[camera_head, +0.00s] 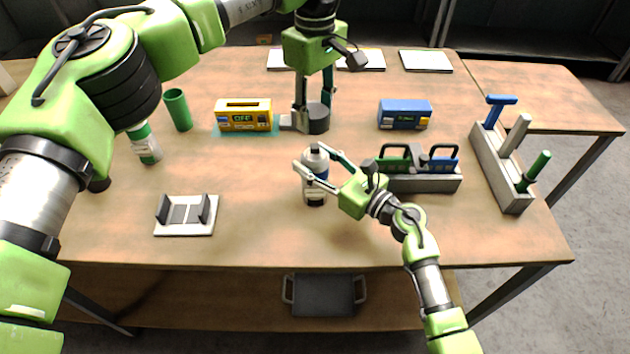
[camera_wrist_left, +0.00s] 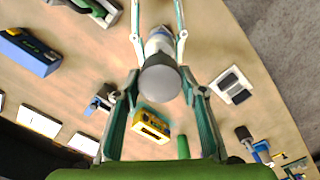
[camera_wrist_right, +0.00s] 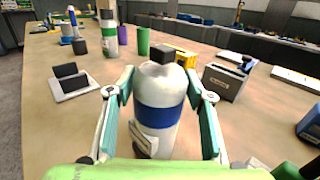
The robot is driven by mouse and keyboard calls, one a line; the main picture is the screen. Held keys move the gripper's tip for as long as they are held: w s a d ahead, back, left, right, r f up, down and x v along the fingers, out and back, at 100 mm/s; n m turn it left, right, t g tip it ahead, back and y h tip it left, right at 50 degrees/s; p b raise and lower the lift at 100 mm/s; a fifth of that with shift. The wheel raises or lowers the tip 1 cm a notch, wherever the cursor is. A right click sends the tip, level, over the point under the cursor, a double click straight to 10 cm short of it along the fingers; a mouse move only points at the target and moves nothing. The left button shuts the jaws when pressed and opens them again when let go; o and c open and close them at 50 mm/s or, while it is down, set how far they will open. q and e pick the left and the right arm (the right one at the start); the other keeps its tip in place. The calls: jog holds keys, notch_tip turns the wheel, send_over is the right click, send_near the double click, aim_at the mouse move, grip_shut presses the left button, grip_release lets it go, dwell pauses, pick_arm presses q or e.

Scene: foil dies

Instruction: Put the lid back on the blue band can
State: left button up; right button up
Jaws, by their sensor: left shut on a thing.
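The blue band can (camera_head: 315,192) stands upright near the middle of the table. It is white with a blue band, clear in the right wrist view (camera_wrist_right: 158,118). My right gripper (camera_head: 311,160) has its fingers on either side of the can, with small gaps seeming to show. Its fingers (camera_wrist_right: 158,88) also flank the can in the right wrist view. My left gripper (camera_head: 314,112) points down behind the can, shut on the dark grey round lid (camera_head: 319,120). In the left wrist view, the lid (camera_wrist_left: 160,84) sits between the fingertips and hides part of the can.
A yellow box (camera_head: 243,117) and a grey block (camera_head: 289,123) are behind left. A green cup (camera_head: 177,110) and bottle (camera_head: 146,148) stand farther left. A white stand (camera_head: 186,229) is front left. A tool rack (camera_head: 418,183) and long holder (camera_head: 490,160) are right.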

aim_at(315, 146)
jog(key=c, duration=1)
pick_arm(q)
jog(key=shift+f, duration=2.45)
jog(key=shift+f, duration=0.9)
jog(key=shift+f, duration=0.6)
jog(key=o, duration=0.8)
jog(key=shift+o, duration=0.2)
notch_tip(315, 146, up, 12)
